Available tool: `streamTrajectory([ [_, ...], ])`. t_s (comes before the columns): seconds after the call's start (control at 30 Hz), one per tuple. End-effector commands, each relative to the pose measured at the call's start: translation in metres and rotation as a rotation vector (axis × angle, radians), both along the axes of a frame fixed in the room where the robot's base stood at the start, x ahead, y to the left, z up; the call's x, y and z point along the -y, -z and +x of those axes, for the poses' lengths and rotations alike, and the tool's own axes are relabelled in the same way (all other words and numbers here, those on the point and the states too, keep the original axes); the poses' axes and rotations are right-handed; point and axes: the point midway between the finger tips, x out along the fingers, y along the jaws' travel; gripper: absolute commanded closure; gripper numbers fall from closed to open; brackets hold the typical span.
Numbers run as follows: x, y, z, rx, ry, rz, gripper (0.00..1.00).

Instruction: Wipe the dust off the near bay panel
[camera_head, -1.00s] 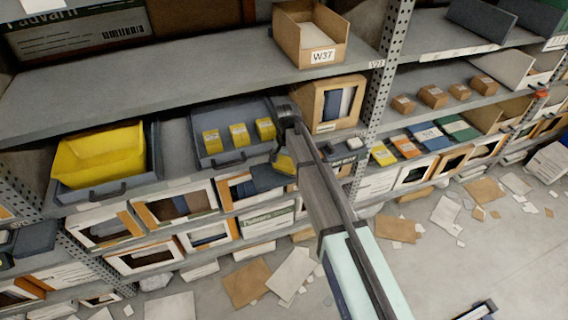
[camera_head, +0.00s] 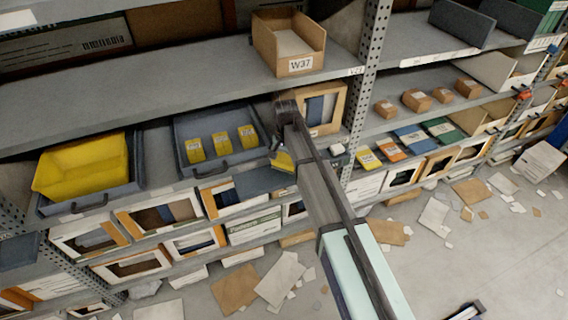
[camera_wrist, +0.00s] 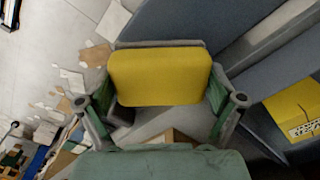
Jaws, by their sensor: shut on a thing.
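My gripper (camera_wrist: 165,100) is shut on a yellow pad (camera_wrist: 160,77), which faces the wrist camera. In the head view my gripper (camera_head: 282,150) is just right of the dark open drawer, and part of the yellow pad (camera_head: 284,161) shows below it. In the wrist view a blue-grey surface (camera_wrist: 190,20) lies behind the pad; I cannot tell whether they touch. I cannot tell which surface is the near bay panel, and no dust can be made out.
The open drawer (camera_head: 182,128) holds three yellow boxes. A yellow bin (camera_head: 80,168) sits in another drawer at left. A box marked W37 (camera_head: 300,64) stands on the upper shelf (camera_head: 190,85). A perforated post (camera_head: 368,70) is to the right. Cardboard scraps (camera_head: 235,290) litter the floor.

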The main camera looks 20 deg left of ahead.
Motion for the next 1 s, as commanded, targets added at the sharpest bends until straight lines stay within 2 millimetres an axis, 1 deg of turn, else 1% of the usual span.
streamTrajectory([
  [0.03,0.001,-0.008,0.001,0.001,0.002,0.0,0.4],
  [0.5,0.006,-0.048,0.004,0.001,0.009,0.0,0.4],
  [0.63,0.007,-0.051,0.004,0.0,0.01,0.0,0.4],
  [1.0,0.007,-0.051,0.004,0.0,0.01,0.0,0.4],
])
